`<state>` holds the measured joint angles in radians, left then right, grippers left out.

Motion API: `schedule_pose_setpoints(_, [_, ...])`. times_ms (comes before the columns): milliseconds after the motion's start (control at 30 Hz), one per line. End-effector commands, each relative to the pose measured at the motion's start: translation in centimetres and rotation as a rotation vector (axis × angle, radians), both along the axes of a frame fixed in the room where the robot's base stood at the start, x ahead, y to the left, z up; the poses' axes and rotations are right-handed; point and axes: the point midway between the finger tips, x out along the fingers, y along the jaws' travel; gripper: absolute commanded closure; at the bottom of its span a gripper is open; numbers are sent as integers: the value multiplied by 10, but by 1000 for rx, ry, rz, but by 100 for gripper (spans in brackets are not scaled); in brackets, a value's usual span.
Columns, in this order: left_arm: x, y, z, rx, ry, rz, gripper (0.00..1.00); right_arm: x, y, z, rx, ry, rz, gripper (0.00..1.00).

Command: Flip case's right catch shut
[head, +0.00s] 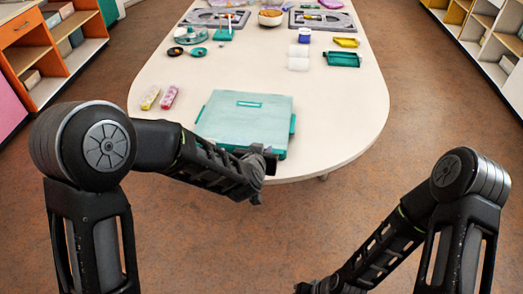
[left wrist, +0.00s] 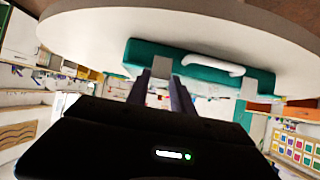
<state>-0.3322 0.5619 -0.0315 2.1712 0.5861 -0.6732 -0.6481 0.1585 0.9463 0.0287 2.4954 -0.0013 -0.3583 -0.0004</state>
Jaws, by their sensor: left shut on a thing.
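The teal case (head: 245,112) lies with its lid down flat near the front edge of the table. In the left wrist view, which is upside down, the case front (left wrist: 205,57) shows a white handle (left wrist: 212,64). A grey catch (left wrist: 160,68) sits on one side of the handle, the case's right catch, and the other catch (left wrist: 249,88) on the far side. My left gripper (head: 265,160) is at the case's front right corner, its fingers (left wrist: 162,88) around the right catch. The catch's exact angle is unclear. My right gripper (head: 312,287) is low at the bottom edge, mostly cut off.
The table (head: 340,120) is clear to the right of the case. Two small packets (head: 160,97) lie to its left. White rolls (head: 298,57), a green tray (head: 343,59) and several other items stand farther back. Shelves (head: 40,50) stand left and right.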

Motion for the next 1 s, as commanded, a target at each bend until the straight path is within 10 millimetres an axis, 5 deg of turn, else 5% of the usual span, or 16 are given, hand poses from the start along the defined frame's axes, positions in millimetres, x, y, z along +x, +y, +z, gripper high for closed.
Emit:
schedule_pose_setpoints(333, [1,1,1,0,-3,2,100,0,0,0,0,0,0,62])
schedule_pose_setpoints(367, [1,1,1,0,-3,2,70,0,0,0,0,0,0,62])
schedule_pose_setpoints(633, [0,0,1,0,-2,1,49,0,0,0,0,0,0,62])
schedule_pose_setpoints(1000, [-5,0,4,0,-2,0,49,0,0,1,0,0,0,62])
